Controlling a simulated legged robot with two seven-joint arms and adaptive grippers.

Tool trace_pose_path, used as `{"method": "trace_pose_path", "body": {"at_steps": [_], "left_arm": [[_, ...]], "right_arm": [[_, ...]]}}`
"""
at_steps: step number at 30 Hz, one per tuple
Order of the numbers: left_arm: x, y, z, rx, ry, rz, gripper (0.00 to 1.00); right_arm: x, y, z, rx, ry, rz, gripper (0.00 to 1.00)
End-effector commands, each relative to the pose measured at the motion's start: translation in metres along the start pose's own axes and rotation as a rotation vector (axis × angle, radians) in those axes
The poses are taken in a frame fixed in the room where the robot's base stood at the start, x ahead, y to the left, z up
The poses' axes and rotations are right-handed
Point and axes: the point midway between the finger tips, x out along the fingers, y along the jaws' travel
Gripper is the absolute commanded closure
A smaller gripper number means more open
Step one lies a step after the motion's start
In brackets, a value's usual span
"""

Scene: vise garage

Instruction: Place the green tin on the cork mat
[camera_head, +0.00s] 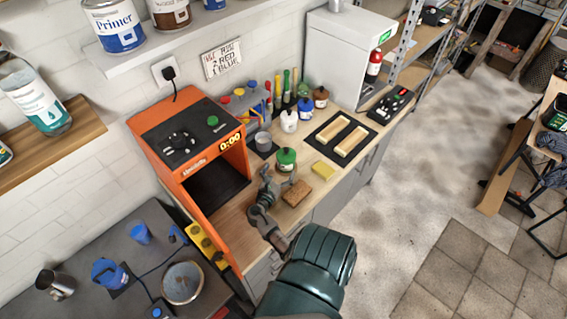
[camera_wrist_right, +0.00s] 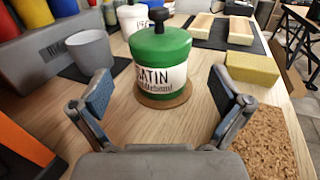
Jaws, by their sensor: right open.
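The green tin (camera_head: 286,160) stands upright on the wooden counter, with a dark knob on its lid and a white "SATIN" label. My right gripper (camera_head: 279,180) is open and empty just in front of the tin. In the right wrist view, its fingers (camera_wrist_right: 162,88) are spread to either side of the tin's lower front, with no clear contact. My left gripper is not in view.
A grey cup (camera_head: 263,141) on a dark pad is left of the tin. The orange oven (camera_head: 190,140) stands at left, and a tray with two pale blocks (camera_head: 342,138) behind right.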

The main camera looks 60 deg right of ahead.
Motion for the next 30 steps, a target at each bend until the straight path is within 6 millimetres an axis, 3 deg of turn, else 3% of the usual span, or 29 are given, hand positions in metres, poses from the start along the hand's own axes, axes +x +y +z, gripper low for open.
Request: {"method": "trace_pose_path", "body": {"at_steps": [6, 12, 30], "left_arm": [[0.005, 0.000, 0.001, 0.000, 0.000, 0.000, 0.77], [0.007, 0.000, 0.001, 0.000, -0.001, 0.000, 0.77], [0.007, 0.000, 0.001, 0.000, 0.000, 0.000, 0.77]], "right_arm": [[-0.047, -0.001, -0.001, 0.002, 0.002, -0.001, 0.00], [-0.067, -0.001, -0.001, 0.001, 0.000, -0.001, 0.00], [-0.070, 0.000, 0.000, 0.001, 0.000, -0.002, 0.00]]}}
